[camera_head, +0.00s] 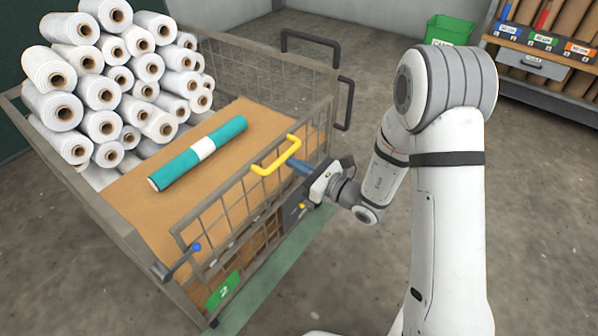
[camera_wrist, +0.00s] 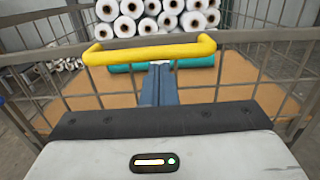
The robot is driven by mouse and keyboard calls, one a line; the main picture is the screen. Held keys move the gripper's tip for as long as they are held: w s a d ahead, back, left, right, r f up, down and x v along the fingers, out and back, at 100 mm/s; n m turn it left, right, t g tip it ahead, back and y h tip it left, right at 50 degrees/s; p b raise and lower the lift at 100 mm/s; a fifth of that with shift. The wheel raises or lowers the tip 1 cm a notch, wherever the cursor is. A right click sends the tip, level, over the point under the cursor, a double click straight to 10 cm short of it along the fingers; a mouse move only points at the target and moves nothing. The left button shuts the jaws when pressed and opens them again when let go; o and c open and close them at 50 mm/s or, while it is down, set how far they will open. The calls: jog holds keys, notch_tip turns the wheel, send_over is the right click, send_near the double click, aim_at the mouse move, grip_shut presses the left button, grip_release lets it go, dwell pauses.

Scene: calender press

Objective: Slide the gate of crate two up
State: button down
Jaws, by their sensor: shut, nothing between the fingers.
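Crate two is a grey wire-mesh crate (camera_head: 128,238) with a green label 2 (camera_head: 223,290) low on its near side. Its mesh gate (camera_wrist: 258,36) carries a yellow bar handle (camera_head: 277,157) on the top rail. The handle (camera_wrist: 150,48) spans the middle of the wrist view. My gripper (camera_head: 298,166) has blue fingers and is shut and empty, outside the gate close to the handle. In the wrist view the closed fingers (camera_wrist: 159,72) point at the crate, with their tips just below the handle bar. I cannot tell whether they touch it.
Inside the crate, white rolls (camera_head: 102,126) are stacked at the back, and a teal roll (camera_head: 199,153) lies on a brown board (camera_head: 235,185). A blue knob (camera_head: 197,247) sits at the gate's left. A green bin (camera_head: 450,30) and shelf (camera_head: 550,65) stand behind right. Floor is clear nearby.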

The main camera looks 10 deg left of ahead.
notch_tip(320, 180, up, 6)
jog(key=p, duration=0.2)
jog(key=shift+w+p, duration=0.1)
jog(key=shift+p, duration=0.2)
jog(key=shift+a, duration=0.1)
notch_tip(320, 180, down, 5)
jog(key=d+b, duration=0.1)
jog(key=b, duration=0.3)
jog(key=p+v, duration=0.2)
jog(key=v, duration=0.8)
jog(key=shift+s, duration=0.3)
